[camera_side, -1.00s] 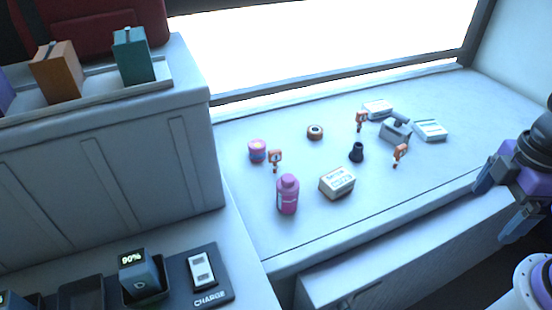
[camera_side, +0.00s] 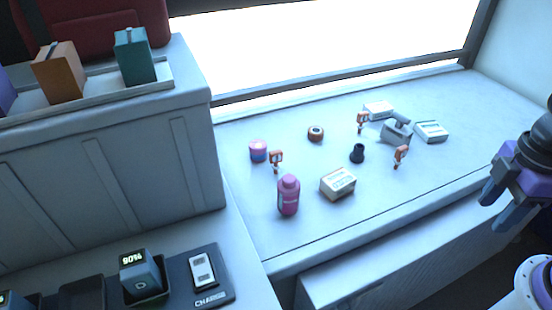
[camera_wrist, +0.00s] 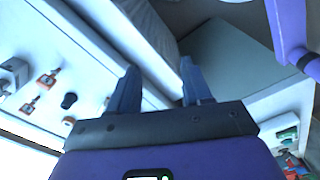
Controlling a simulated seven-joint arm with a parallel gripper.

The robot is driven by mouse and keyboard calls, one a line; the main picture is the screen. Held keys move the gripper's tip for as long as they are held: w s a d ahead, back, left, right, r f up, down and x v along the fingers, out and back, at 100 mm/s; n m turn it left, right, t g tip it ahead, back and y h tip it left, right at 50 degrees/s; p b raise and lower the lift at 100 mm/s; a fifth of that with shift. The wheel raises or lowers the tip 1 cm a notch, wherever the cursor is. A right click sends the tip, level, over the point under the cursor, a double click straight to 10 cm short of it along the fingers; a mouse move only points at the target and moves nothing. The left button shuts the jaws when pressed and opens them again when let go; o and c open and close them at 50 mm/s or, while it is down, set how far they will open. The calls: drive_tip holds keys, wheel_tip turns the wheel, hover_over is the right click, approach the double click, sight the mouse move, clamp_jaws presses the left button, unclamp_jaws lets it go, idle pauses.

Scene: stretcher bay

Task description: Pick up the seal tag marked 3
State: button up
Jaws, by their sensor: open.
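Three small orange seal tags stand on the pale bench top: one at the left (camera_side: 276,158), one at the back (camera_side: 361,120) and one at the right (camera_side: 401,154). Their numbers are too small to read, so I cannot tell which is marked 3. Orange tags also show at the left of the wrist view, one upper (camera_wrist: 48,78) and one lower (camera_wrist: 29,106). My gripper (camera_side: 500,205) is at the right, past the bench's front edge and apart from all tags. In the wrist view its two blue fingers (camera_wrist: 160,85) are spread and empty.
On the bench top (camera_side: 255,225) stand a pink bottle (camera_side: 288,196), a white labelled box (camera_side: 338,183), a black cone-like piece (camera_side: 357,153), an orange ring (camera_side: 315,133), a pink-purple tub (camera_side: 258,151), a grey device (camera_side: 396,131) and a white pack (camera_side: 431,131). The bench's right end is clear.

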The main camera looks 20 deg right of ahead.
drive_tip(key=w+a+f+m+g+y, duration=0.15)
drive_tip(key=w+a+m+g, duration=0.25)
drive_tip(key=w+a+m, duration=0.4)
drive_tip(key=m+t+y, duration=0.5)
drive_tip(key=m+y, duration=0.7)
drive_tip(key=m, duration=1.2)
approach(271, 163)
drive_tip(key=x, duration=0.4)
drive_tip(key=shift+w+a+f, duration=0.1)
drive_tip(key=shift+w+a, duration=0.1)
drive_tip(key=shift+w, duration=0.1)
drive_tip(key=shift+f+x, duration=0.1)
drive_tip(key=shift+x, duration=1.3)
drive_tip(key=shift+f+x, duration=0.15)
drive_tip(key=shift+x, duration=1.25)
drive_tip(key=shift+w+d, duration=0.1)
drive_tip(key=shift+d, duration=0.05)
clamp_jaws()
